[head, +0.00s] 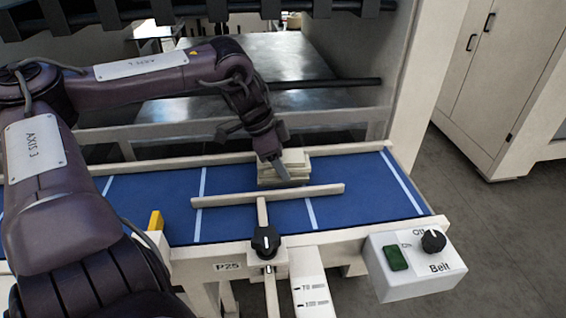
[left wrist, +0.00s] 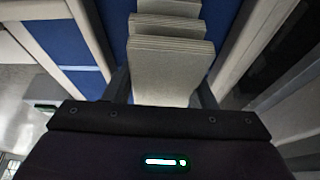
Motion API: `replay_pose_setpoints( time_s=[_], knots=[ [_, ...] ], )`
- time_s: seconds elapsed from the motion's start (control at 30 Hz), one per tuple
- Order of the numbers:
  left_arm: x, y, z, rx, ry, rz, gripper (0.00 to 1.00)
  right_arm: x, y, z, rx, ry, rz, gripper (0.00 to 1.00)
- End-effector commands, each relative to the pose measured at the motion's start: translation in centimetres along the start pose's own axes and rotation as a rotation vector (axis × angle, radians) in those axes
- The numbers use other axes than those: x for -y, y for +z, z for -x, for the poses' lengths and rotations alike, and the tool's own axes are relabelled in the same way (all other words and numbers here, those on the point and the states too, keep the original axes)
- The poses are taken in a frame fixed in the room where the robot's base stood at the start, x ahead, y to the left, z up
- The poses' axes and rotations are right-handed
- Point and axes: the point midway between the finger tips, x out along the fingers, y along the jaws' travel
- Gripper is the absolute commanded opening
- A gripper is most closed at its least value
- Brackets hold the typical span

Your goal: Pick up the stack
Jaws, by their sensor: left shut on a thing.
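The stack (head: 293,157) is a small pile of pale, flat kraft pieces on the blue belt (head: 240,193), behind the cream guide bar. Its layers are slightly offset. My left gripper (head: 277,165) reaches down onto the stack from behind and above, and its fingers are shut on it. In the left wrist view the stack (left wrist: 166,70) sits between the two fingers, with its layered edges showing. The far finger is mostly hidden in the head view. I cannot tell whether the stack is clear of the belt. My right gripper is not in view.
A cream guide bar (head: 318,190) with a black knob (head: 266,240) crosses the belt's front side. A control box (head: 414,262) with a green button and a black dial hangs at the front right. A yellow piece (head: 155,221) stands at the front left. The belt's right end is clear.

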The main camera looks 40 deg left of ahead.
Motion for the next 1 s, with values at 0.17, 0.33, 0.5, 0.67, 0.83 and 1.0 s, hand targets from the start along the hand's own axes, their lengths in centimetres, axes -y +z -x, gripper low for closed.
replay_pose_setpoints(
  time_s=[0.17,0.33,0.5,0.67,0.83,1.0],
  knots=[
    [0.0,-0.1,0.2,-0.001,-0.001,0.000,0.28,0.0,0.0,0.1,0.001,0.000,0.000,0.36],
    [0.1,-0.6,1.3,-0.002,-0.005,-0.003,0.28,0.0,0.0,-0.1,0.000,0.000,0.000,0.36],
    [0.2,-1.8,4.2,-0.001,-0.008,-0.004,0.28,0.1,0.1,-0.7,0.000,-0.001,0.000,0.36],
    [0.1,-3.6,8.7,0.000,-0.009,-0.003,0.28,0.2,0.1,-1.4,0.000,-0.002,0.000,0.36],
    [0.1,-5.5,13.3,0.002,-0.008,0.000,0.28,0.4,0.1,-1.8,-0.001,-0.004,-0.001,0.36],
    [0.0,-6.9,16.6,0.001,-0.005,0.001,0.28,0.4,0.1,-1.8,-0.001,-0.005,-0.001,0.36]
  ],
)
